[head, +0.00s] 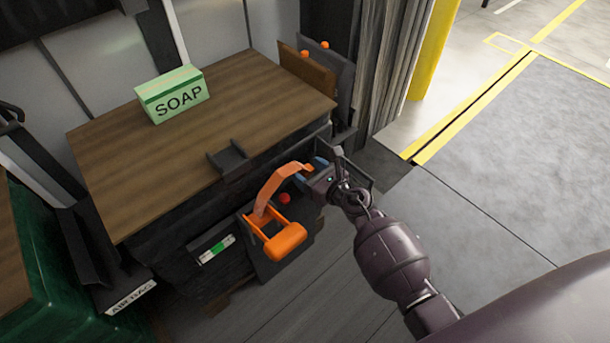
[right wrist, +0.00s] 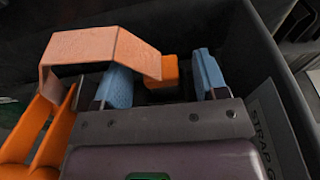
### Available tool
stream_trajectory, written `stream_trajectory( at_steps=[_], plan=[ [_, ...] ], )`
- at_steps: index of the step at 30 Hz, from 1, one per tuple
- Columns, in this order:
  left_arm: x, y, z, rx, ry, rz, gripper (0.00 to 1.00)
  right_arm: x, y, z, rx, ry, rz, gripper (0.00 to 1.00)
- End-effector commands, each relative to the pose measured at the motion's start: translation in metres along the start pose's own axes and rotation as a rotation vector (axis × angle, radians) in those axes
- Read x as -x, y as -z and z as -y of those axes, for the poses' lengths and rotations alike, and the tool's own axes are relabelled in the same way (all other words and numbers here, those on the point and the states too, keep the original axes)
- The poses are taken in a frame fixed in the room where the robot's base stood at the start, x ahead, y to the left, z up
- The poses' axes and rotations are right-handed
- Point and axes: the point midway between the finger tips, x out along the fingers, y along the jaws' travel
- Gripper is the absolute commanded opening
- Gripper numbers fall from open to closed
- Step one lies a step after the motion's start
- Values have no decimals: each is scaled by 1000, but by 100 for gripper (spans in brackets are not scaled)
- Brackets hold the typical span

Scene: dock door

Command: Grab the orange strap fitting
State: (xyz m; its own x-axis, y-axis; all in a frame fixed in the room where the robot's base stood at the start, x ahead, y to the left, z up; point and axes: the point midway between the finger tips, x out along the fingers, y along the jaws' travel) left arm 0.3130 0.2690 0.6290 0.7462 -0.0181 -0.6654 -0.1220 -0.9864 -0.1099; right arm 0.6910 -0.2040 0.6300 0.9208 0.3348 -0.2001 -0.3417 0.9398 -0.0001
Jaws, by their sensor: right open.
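The orange strap fitting shows in the head view as a curved orange strap (head: 272,188) rising from a thick orange handle (head: 286,241) on the front of a dark bin. In the right wrist view the strap (right wrist: 85,50) bends down to a small orange block (right wrist: 164,72). My right gripper (head: 310,170) is at the strap's upper end. In the right wrist view its blue fingertips (right wrist: 163,82) are open, one on each side of the block. The left finger is close to the strap; I cannot tell whether it touches. My left gripper is not in view.
A green SOAP box (head: 172,95) stands on a wooden-topped crate (head: 230,115). The dark bin's wall (right wrist: 262,55) and a strap label (right wrist: 268,125) lie close right of my fingers. A green container (head: 40,275) is at lower left. Floor at right is clear.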

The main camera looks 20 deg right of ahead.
Motion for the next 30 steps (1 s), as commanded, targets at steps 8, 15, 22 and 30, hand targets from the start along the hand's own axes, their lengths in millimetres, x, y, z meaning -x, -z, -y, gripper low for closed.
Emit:
stream_trajectory(
  at_steps=[8, 15, 22, 30],
  plan=[
    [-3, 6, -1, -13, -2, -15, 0, -15, 0, 0, -1, 0, 0, 66],
    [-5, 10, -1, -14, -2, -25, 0, -15, -1, 0, 0, 0, 1, 55],
    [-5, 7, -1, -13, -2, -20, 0, -15, -1, 0, 0, 0, 1, 20],
    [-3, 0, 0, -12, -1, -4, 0, -15, -1, 0, 0, 0, 1, 10]
  ],
)
